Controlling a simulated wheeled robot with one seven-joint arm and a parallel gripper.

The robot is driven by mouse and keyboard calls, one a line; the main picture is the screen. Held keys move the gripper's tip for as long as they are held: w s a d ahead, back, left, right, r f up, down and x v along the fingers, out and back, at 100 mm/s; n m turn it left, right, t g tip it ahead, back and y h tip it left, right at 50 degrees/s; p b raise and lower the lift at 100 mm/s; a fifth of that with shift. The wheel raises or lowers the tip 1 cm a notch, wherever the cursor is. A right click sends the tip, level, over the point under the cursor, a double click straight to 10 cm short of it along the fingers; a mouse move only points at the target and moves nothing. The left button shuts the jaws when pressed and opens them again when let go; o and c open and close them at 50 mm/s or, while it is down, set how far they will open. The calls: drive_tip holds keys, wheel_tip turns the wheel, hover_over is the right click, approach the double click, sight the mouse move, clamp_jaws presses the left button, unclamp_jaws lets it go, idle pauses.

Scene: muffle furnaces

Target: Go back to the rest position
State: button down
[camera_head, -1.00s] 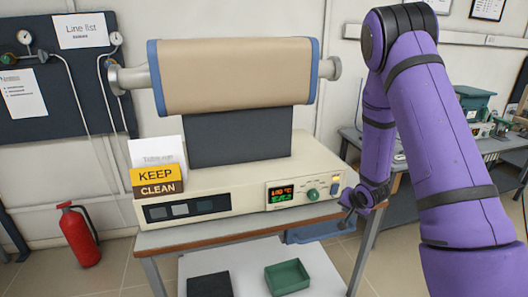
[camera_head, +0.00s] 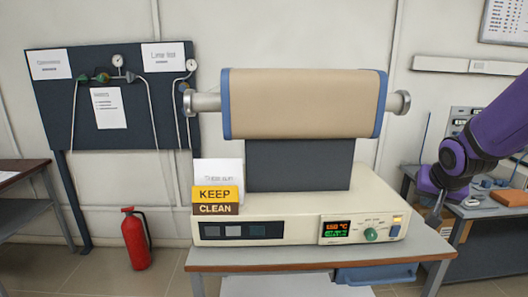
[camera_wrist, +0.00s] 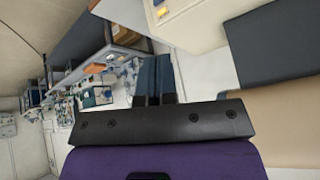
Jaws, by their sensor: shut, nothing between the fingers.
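My gripper (camera_head: 434,217) hangs at the right of the furnace in the head view, apart from its front panel. Its fingers also show in the wrist view (camera_wrist: 154,80), side by side and shut with nothing between them. The tube furnace (camera_head: 305,103) has a beige cylinder with blue end rings and metal end caps. It stands on a cream control base (camera_head: 275,228) with a lit display, a green knob and an orange-yellow lit switch.
The furnace's table (camera_head: 320,258) is below. A side bench (camera_head: 487,208) with an orange item stands at the right, behind my arm. A red fire extinguisher (camera_head: 137,238) stands on the floor at left. A dark gauge panel (camera_head: 115,105) is on the wall. Floor shows at left.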

drive_tip(key=s+a+r+n, duration=0.2)
drive_tip(key=s+a+r, duration=0.2)
drive_tip(key=s, duration=0.8)
drive_tip(key=s+a+r+n+g+y, duration=0.1)
drive_tip(key=s+a+r+n, duration=0.2)
drive_tip(key=s+a+r, duration=0.2)
drive_tip(key=s+r, duration=0.3)
drive_tip(key=s, duration=0.3)
drive_tip(key=shift+s+y, duration=0.3)
drive_tip(key=shift+s, duration=0.05)
